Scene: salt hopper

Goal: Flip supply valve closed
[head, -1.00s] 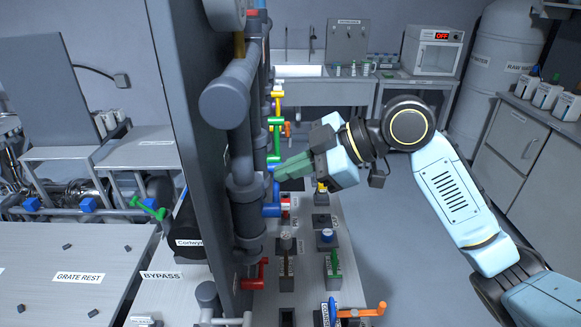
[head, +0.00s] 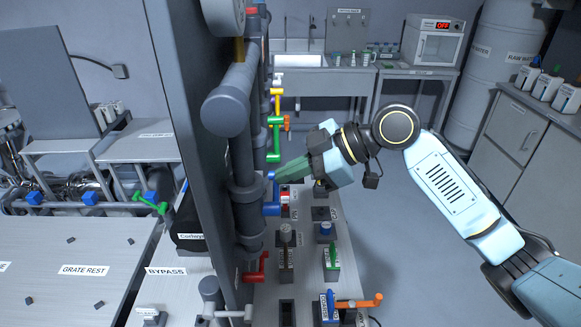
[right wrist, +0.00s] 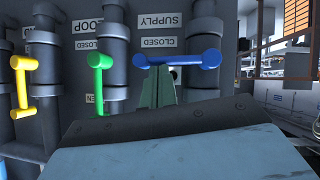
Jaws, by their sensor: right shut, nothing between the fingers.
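The supply valve has a blue handle (right wrist: 180,61), lying level across its pipe in the right wrist view, below the SUPPLY and CLOSED labels. In the head view the blue handle (head: 270,209) is partly covered at its upper part by my right gripper. My right gripper (head: 278,178) has green fingers, which are shut and empty, with the tips at the handle. In the right wrist view the fingers (right wrist: 160,90) are just below the handle, toward its left half; I cannot tell if they touch. My left gripper is not in view.
A green handle (right wrist: 99,83) and a yellow handle (right wrist: 24,86) stand upright on neighbouring pipes to the left. A red handle (head: 257,268) is lower on the panel. A bench with several small switches (head: 325,232) lies below my right gripper. The floor to the right is clear.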

